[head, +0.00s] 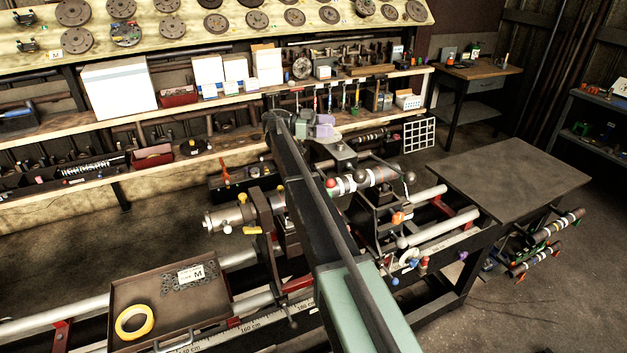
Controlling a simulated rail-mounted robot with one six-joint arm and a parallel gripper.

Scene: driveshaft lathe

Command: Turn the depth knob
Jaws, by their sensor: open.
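The lathe carriage (372,225) stands on the rails right of the middle. Its controls include an orange knob (398,218), a pale handwheel (408,259), a red knob (423,262) and a blue knob (395,282). I cannot tell which one is the depth knob. My arm crosses the middle of the view and hides part of the lathe. My gripper (343,158) appears beyond it, above the carriage and apart from these knobs. It is open; its fingers are small and hard to make out.
A striped shaft (365,181) lies across the lathe. A brown tray (165,281) with yellow tape (134,321) sits at the front left. A dark table (510,178) stands at right. Shelves with boxes and discs line the back. Floor is clear at the lower right.

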